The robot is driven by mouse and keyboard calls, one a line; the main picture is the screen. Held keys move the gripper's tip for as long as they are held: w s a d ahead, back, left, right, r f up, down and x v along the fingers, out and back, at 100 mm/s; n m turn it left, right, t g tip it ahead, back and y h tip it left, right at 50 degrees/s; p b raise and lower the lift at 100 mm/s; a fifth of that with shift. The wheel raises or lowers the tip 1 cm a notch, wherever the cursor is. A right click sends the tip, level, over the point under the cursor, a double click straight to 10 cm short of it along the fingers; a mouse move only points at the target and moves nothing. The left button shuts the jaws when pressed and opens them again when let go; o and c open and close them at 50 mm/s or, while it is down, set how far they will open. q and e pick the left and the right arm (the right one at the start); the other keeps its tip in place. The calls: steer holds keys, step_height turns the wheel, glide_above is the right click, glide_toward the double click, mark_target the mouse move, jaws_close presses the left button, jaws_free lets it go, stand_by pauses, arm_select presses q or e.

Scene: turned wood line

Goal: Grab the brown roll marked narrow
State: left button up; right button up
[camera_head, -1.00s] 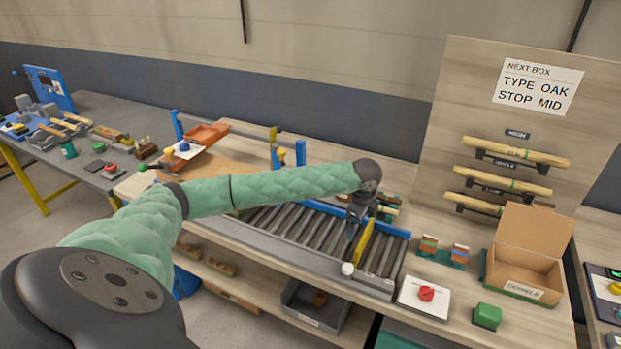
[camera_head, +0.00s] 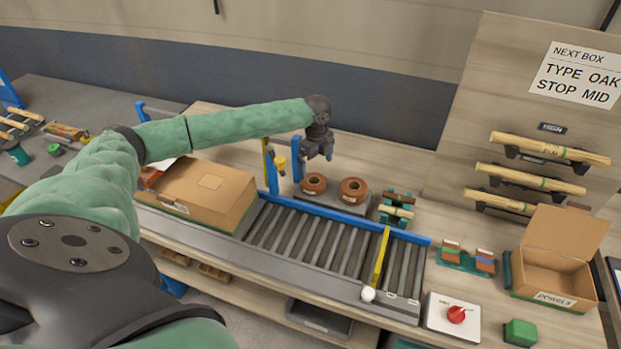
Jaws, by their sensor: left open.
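Two brown rolls stand side by side on a dark tray (camera_head: 335,203) behind the conveyor's blue rail: a left roll (camera_head: 314,191) and a right roll (camera_head: 353,197). Each has a hole in its top. No marking on either is readable, so I cannot tell which is marked narrow. My left gripper (camera_head: 318,156) is open and empty, fingers pointing down, above and slightly behind the left roll and apart from it. My right gripper is not in view.
A blue post (camera_head: 297,160) and yellow fitting (camera_head: 280,164) stand just left of the rolls. A green rack (camera_head: 397,207) is at their right. A closed cardboard box (camera_head: 200,195) sits at the conveyor's left. The conveyor rollers (camera_head: 320,240) in front are clear up to a yellow bar (camera_head: 381,258).

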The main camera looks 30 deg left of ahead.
mark_target(314, 178)
arm_select(q)
steer(key=shift+a+f, duration=0.25)
steer(key=shift+f, duration=0.65)
steer(key=shift+a+f+p, duration=0.1)
steer(key=shift+f+p, duration=0.05)
steer(key=shift+p, duration=0.4)
steer(key=shift+s+f+p, duration=0.3)
steer(key=shift+f+p, duration=0.55)
steer(key=shift+p, duration=0.4)
step_height(314, 178, down, 2)
steer(key=shift+f+p, duration=0.1)
steer(key=shift+p, duration=0.3)
steer(key=shift+w+f, duration=0.1)
steer(key=shift+f, duration=0.3)
steer(key=c, duration=1)
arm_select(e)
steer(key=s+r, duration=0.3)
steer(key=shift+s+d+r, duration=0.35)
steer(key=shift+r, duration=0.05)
